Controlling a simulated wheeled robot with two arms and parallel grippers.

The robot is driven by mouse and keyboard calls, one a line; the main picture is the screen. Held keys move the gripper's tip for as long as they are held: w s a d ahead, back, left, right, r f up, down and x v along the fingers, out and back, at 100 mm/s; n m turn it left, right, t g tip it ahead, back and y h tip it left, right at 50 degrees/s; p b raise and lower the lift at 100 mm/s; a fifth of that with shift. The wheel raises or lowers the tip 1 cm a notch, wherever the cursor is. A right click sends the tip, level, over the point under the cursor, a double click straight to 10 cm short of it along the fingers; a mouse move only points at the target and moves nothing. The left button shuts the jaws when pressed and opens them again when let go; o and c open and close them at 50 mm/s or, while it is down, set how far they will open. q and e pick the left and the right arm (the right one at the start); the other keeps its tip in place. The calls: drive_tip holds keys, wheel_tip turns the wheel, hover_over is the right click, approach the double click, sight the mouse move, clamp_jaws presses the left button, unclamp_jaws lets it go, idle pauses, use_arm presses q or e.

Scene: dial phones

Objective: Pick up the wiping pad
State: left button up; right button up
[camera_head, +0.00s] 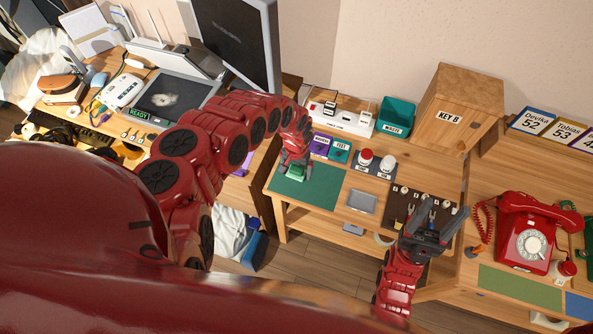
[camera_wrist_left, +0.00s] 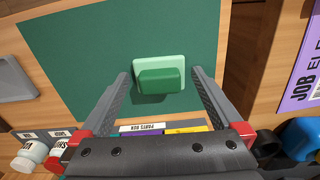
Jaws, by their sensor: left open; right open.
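The wiping pad (camera_head: 296,173) is a small green block with a light green base. It rests on the dark green mat (camera_head: 322,191) on the middle desk. In the left wrist view the pad (camera_wrist_left: 172,65) lies between the fingertips of my left gripper (camera_wrist_left: 160,74), with a gap on each side. In the head view my left gripper (camera_head: 295,161) is directly over the pad and partly hides it. It is open and empty. My right gripper (camera_head: 440,216) is open and empty at the right front of the same desk, over a dark brown board.
Behind the mat stand purple and teal boxes (camera_head: 330,148), a red-topped bottle (camera_head: 365,158) and a white one. A grey tray (camera_head: 362,201) lies right of the mat. A red dial phone (camera_head: 527,235) stands on the right desk. The mat around the pad is clear.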

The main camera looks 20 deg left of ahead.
use_arm(q)
drive_tip(key=c, duration=1.2)
drive_tip(key=shift+w+r, duration=0.1)
drive_tip(key=shift+r, duration=0.1)
